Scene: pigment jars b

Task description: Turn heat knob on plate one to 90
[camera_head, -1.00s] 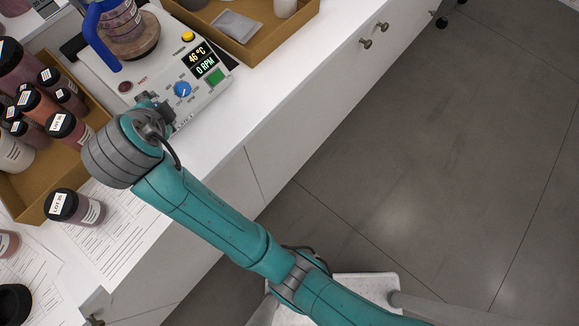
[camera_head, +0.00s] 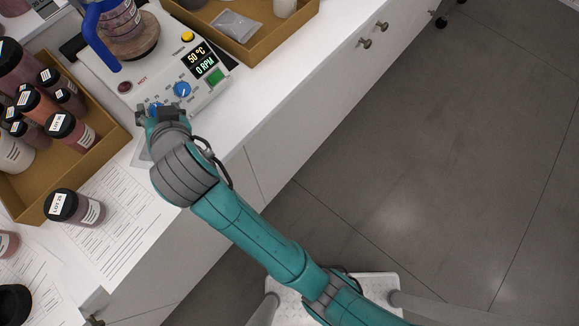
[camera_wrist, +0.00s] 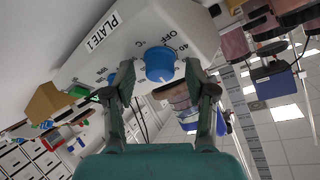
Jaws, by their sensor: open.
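The plate one unit (camera_head: 140,78) is a white hot plate on the counter, with a "PLATE 1" label in the wrist view (camera_wrist: 103,29). Its display (camera_head: 199,61) reads 50 °C and 0 RPM. The blue heat knob (camera_wrist: 160,65) has °C, OFF and 40 marked around it; in the head view it shows just beyond my gripper (camera_head: 156,107). A second blue knob (camera_head: 182,89) is beside it. My gripper (camera_wrist: 158,78) is open, with one finger on each side of the heat knob. I cannot tell whether the fingers touch it.
A box of pigment jars (camera_head: 113,143) is at left, and a loose jar (camera_head: 70,207) stands on papers. Another box (camera_head: 255,45) is behind at right. The floor at right is clear.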

